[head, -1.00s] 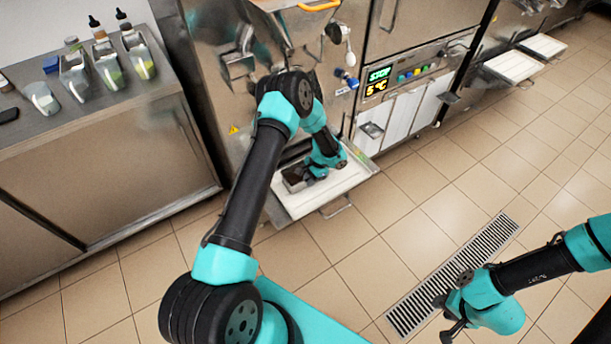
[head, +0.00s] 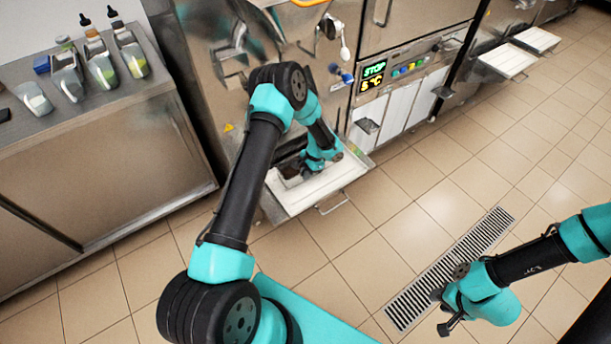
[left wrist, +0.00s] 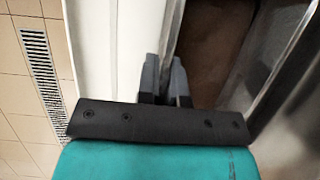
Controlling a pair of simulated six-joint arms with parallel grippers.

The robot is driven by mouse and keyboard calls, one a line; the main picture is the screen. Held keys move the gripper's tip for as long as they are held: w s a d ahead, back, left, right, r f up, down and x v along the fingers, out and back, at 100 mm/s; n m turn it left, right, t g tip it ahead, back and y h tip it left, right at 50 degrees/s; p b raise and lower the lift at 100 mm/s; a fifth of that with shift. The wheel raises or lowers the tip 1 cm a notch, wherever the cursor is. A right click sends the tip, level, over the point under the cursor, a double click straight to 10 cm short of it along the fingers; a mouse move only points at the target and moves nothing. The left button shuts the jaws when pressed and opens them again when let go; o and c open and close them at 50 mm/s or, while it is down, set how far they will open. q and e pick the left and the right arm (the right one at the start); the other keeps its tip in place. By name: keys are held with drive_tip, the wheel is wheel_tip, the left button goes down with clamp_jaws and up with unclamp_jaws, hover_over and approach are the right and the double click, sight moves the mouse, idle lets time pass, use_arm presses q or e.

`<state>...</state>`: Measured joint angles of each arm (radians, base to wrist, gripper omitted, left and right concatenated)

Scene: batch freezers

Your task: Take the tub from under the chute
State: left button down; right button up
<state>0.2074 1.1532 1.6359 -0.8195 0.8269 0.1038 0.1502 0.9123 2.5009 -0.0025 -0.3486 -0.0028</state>
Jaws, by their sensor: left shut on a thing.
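The tub (head: 291,168) is a metal container with dark brown contents, on the white shelf (head: 312,191) at the front of the freezer. My left arm hides much of it and of the chute area above. In the left wrist view the tub's rim (left wrist: 176,25) runs between the fingers, with brown contents on its right. My left gripper (left wrist: 165,82) is shut on this near wall; it also shows in the head view (head: 305,168). My right gripper (head: 441,312) hangs above the floor at lower right, apart from the tub; its finger gap is unclear.
The freezer's panel (head: 395,72) reads STOP and 5 °C. A steel counter (head: 80,130) with several bottles and scoops stands at left. Another white shelf (head: 508,60) juts out further right. The tiled floor with a drain grate (head: 450,268) is clear.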

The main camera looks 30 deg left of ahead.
use_arm(q)
drive_tip(key=shift+w+r, duration=0.1)
drive_tip(key=shift+r, duration=0.8)
drive_tip(key=s+d+r, duration=0.1)
drive_tip(key=s+d, duration=0.7)
drive_tip(key=s, duration=0.6)
drive_tip(key=shift+d+r, duration=0.15)
drive_tip(key=shift+r, duration=0.05)
